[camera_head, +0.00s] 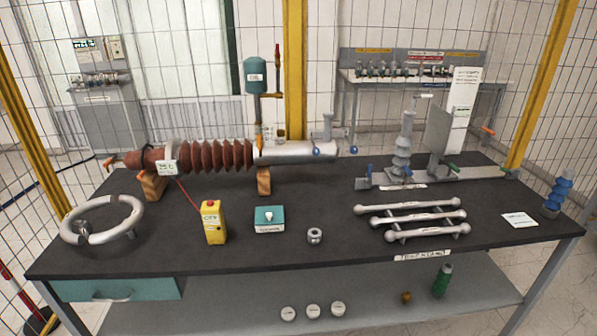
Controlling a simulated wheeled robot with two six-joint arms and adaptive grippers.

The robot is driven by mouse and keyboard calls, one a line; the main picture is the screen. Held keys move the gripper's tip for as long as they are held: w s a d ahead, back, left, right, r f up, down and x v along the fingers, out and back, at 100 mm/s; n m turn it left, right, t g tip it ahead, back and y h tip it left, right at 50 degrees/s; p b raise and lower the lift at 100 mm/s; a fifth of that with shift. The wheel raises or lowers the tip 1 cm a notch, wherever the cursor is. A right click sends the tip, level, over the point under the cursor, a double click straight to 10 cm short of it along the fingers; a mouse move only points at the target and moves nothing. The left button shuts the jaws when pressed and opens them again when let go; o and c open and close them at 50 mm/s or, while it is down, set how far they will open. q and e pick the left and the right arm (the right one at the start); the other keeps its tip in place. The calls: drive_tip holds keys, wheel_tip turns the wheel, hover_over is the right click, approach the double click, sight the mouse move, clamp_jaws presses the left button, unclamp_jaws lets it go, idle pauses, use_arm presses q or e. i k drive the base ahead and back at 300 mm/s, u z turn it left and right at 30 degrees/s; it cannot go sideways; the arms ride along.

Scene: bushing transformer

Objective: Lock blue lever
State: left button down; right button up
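The black-topped table (320,262) carries the bushing and several fittings. A small upright blue lever (369,171) shows by the grey rail at the foot of the ribbed grey insulator (402,150). A round blue part (317,152) sits on the grey cylinder (290,152) of the bushing, and another small blue piece (354,149) shows at its right end. I cannot tell from here which one is the task's lever, or whether any is locked. Neither of my grippers is in view.
A brown ribbed bushing (205,156) lies across wooden blocks. A yellow box (214,223), a teal box (269,219), a metal ring (75,228) and grey bars (415,218) stand nearer the front. A blue insulator (558,193) stands at the right edge. Yellow posts and wire fence close the back.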

sight(368, 182)
drive_tip(key=u, duration=0.25)
drive_tip(key=i, duration=0.85)
drive_tip(key=z, duration=2)
